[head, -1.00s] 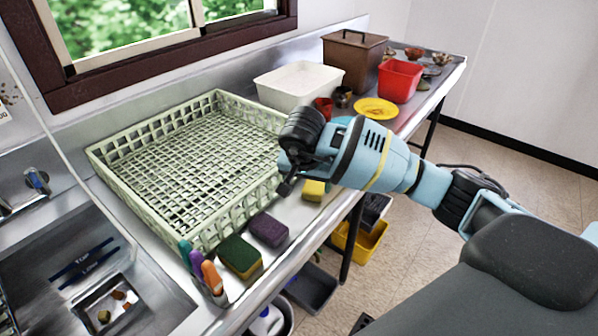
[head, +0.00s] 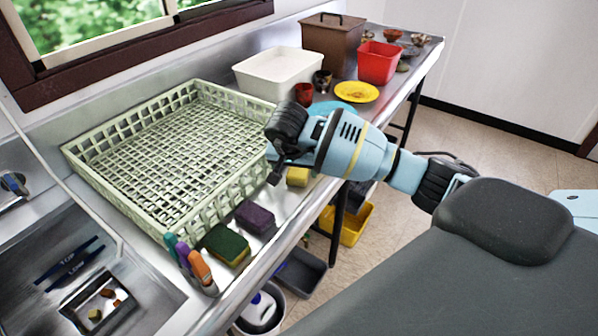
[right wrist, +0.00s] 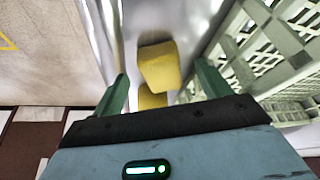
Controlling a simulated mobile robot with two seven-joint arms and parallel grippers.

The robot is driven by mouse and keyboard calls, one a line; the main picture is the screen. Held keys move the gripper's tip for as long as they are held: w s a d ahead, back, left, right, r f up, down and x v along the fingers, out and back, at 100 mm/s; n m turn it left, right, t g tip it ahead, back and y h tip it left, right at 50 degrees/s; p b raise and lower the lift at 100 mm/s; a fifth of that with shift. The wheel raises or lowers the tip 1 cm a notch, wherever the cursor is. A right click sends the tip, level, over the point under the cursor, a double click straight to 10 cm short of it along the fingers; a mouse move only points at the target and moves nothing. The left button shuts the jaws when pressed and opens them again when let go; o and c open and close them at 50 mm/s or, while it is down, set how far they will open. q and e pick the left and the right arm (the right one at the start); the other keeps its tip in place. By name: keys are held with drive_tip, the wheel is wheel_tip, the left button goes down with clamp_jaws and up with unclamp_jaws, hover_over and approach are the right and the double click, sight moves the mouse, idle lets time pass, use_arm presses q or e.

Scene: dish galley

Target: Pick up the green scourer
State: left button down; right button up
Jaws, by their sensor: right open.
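The green scourer (head: 226,243), a block with a green top and a yellow side, lies on the steel counter in front of the rack, in the head view. My right gripper (head: 274,175) is above the counter edge, to the right of and beyond the scourer, apart from it. In the right wrist view its fingers (right wrist: 165,90) are spread, with a yellow block (right wrist: 158,68) showing between and below them. I cannot tell whether the jaws are around that block. The green scourer is not clearly seen in that view. My left gripper is not in view.
A purple sponge (head: 255,217) lies between the scourer and my right gripper. A yellow sponge (head: 297,177) is beside the gripper. Coloured handles (head: 190,262) stand left of the scourer. A pale green rack (head: 90,180) fills the counter behind. The sink is at the left.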

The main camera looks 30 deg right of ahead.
sight(297, 173)
drive_tip(key=shift+x, duration=1.5)
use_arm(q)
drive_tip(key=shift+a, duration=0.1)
use_arm(e)
drive_tip(key=shift+d, duration=0.1)
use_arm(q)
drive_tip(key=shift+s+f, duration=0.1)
use_arm(e)
drive_tip(key=shift+r, duration=0.1)
drive_tip(key=c, duration=1)
drive_tip(key=shift+c, duration=0.2)
